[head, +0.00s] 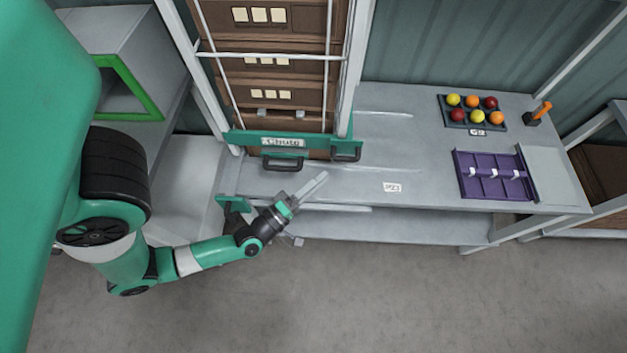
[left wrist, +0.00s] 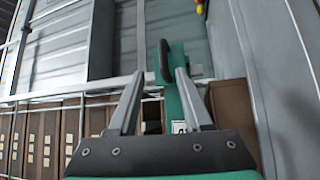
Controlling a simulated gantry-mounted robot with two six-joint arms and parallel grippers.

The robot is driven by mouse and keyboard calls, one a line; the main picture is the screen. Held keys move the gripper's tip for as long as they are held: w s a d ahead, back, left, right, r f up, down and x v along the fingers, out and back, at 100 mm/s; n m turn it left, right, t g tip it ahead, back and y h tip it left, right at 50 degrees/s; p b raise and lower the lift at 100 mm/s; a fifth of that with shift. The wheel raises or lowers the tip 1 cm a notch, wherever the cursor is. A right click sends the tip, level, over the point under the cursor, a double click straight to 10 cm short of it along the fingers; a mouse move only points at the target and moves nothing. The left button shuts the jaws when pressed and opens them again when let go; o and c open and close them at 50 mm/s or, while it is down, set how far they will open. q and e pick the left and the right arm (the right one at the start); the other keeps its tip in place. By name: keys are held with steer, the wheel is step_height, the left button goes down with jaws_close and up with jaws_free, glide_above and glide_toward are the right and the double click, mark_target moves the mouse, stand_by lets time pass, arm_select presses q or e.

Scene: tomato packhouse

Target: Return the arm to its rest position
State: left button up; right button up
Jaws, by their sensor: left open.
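My left arm comes in from the left in the head view. Its left gripper (head: 308,188) is over the front edge of the grey bench (head: 345,185), just below and right of the green chute bar (head: 240,139) with its dark handles. In the left wrist view, the two grey fingers of the left gripper (left wrist: 158,90) stand apart with nothing held between them. The green bar (left wrist: 173,100) shows behind the fingers. My right gripper is not in view.
A rack of brown crates (head: 270,70) stands behind the chute bar. On the bench's right lie a dark tray (head: 478,119) of several coloured tomatoes, a purple divided tray (head: 490,188) and an orange-handled tool (head: 542,110). A green-framed machine (head: 130,90) stands left. Floor in front is clear.

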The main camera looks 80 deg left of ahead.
arm_select(q)
steer(key=shift+v, duration=0.95)
